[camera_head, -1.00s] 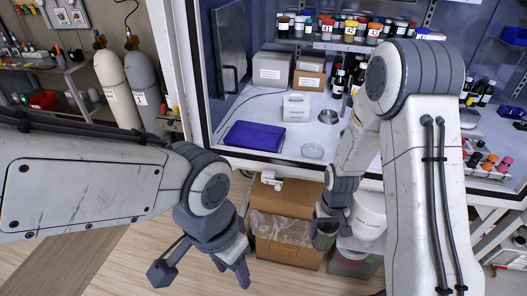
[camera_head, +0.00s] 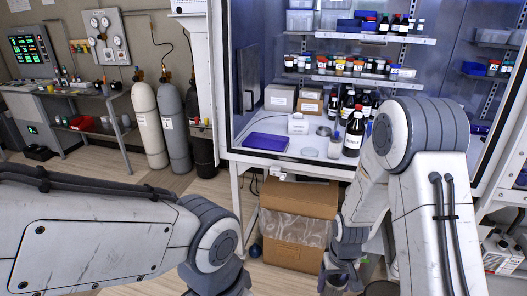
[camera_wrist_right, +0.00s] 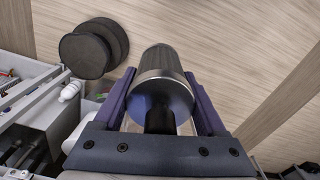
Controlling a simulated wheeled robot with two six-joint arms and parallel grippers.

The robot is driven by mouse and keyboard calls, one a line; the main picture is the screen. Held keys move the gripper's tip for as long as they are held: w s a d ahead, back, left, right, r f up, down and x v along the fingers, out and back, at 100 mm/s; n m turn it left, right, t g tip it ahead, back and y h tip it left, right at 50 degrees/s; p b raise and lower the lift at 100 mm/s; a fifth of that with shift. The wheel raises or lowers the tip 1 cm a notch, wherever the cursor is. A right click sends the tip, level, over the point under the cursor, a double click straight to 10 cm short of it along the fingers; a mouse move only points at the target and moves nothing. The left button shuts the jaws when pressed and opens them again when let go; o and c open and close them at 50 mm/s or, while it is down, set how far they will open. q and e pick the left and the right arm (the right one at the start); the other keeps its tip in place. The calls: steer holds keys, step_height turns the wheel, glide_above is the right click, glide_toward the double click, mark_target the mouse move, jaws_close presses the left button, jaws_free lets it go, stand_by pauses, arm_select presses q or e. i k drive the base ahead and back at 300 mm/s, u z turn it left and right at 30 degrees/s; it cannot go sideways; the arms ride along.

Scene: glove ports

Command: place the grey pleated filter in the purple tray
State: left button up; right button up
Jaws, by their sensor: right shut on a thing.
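The purple tray (camera_head: 265,142) lies flat on the white floor of the cabinet, at its front left in the head view, and looks empty. My right gripper (camera_head: 338,282) is low in the head view, in front of and below the cabinet, right of the cardboard box. In the right wrist view its purple fingers (camera_wrist_right: 160,84) are shut on the grey pleated filter (camera_wrist_right: 163,62), a cylinder with a dark rounded end. The filter is held over the wooden floor, away from the tray. My left arm comes in from the left; its fingers are below the frame.
A cardboard box with a clear liner (camera_head: 297,228) stands below the cabinet. A white box (camera_head: 298,124), a glass dish (camera_head: 310,153) and a large brown bottle (camera_head: 354,133) stand right of the tray. The cabinet's front edge lies between my right gripper and the tray.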

mark_target(266, 145)
steer(key=u, duration=0.75)
steer(key=i, duration=1.15)
steer(key=z, duration=0.05)
